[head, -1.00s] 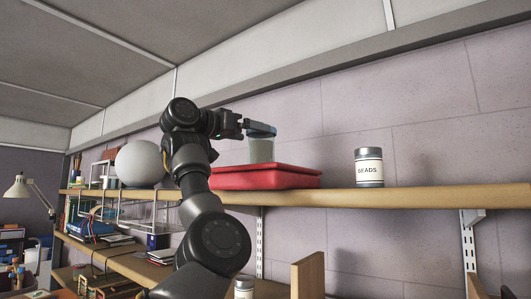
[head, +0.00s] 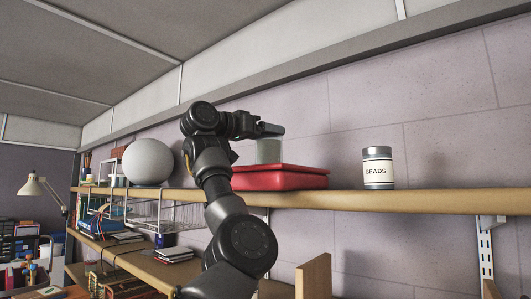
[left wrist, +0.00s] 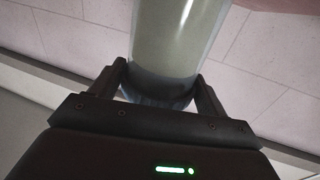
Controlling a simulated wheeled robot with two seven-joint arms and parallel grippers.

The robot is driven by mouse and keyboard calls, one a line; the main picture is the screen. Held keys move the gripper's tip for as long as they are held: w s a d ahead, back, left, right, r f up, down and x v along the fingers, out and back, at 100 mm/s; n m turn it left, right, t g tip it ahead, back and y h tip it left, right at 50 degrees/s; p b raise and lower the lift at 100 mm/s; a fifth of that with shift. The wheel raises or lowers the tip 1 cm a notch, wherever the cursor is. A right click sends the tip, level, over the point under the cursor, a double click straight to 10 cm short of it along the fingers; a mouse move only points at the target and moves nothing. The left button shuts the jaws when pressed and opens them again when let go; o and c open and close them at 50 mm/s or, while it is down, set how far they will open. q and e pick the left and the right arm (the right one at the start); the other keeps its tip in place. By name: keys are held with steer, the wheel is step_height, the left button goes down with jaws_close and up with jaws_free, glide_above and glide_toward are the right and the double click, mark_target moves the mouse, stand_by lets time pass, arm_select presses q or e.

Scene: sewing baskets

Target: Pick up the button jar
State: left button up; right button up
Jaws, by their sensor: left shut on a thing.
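The button jar (head: 269,151) is a clear-walled jar with pale, greyish-green contents, upright at the red box on the upper shelf. My left gripper (head: 270,130) is shut on its top end, and the fingers hide most of the lid. In the left wrist view the jar (left wrist: 178,38) sits between the two fingers of my left gripper (left wrist: 163,76), with its dark bluish lid end towards the palm. I cannot tell whether its base touches the red box. My right gripper is not in view.
The red box (head: 280,180) lies on the upper wooden shelf (head: 420,201). A tin labelled BEADS (head: 377,168) stands to its right, with clear shelf between. A white ball (head: 147,162) and wire basket (head: 170,216) are left of my arm. The wall is close behind.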

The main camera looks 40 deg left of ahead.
arm_select(q)
steer(key=shift+f, duration=0.1)
steer(key=shift+c, duration=1.4)
